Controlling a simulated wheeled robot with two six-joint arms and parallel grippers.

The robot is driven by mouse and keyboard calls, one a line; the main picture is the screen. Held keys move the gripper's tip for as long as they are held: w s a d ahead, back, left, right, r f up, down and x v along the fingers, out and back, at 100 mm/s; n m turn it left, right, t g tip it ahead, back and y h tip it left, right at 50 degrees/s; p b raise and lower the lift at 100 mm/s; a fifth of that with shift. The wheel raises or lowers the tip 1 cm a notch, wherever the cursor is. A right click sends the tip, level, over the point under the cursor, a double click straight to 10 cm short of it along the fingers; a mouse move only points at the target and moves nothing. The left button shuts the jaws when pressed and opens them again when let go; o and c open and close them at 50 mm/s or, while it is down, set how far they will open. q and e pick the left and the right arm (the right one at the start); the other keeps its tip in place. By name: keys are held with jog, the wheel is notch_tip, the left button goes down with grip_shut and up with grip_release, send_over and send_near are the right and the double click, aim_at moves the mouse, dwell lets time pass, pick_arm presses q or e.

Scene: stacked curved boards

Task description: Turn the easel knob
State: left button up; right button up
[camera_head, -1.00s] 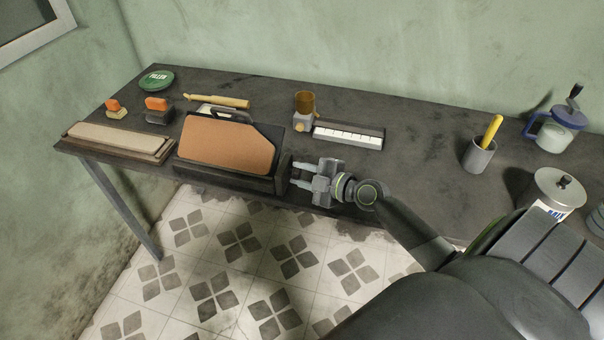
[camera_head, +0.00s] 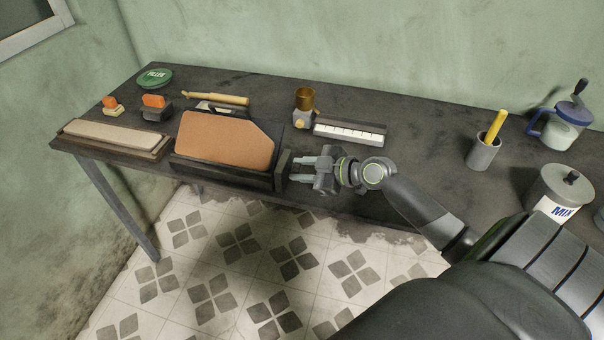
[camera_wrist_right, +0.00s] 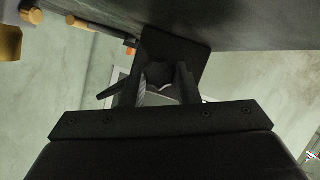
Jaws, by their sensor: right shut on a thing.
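The easel (camera_head: 283,172) is a dark frame near the table's front edge, with a tan board (camera_head: 226,141) leaning in it. My right gripper (camera_head: 297,169) is at the easel's right side, its fingers pointing left at it. In the right wrist view, the two fingers (camera_wrist_right: 160,84) are closed on a dark round knob (camera_wrist_right: 158,73) in front of a black plate of the easel. The knob is mostly hidden by the fingers, and its turn angle cannot be told. My left gripper is not in view.
A long pale board (camera_head: 115,140) lies left of the easel. A grey cup (camera_head: 484,152) and a MIX pot (camera_head: 562,190) stand at right. The table's middle right is clear.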

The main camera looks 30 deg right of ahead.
jog(key=m+g+y+b, duration=0.1)
jog(key=m, duration=0.1)
jog(key=m+g+y+b, duration=0.1)
jog(key=b, duration=0.1)
jog(key=shift+w+d+f+m, duration=0.1)
jog(key=shift+d+m, duration=0.05)
jog(key=shift+m, duration=0.25)
jog(key=shift+w+d+m+g+y+b, duration=0.1)
jog(key=shift+m+g+y+b, duration=0.45)
jog(key=shift+m, duration=0.55)
jog(key=shift+m+y+b, duration=0.4)
jog(key=shift+m+y, duration=0.15)
jog(key=shift+m, duration=0.25)
jog(key=o, duration=1)
jog(key=shift+c, duration=0.2)
jog(key=shift+d, duration=0.1)
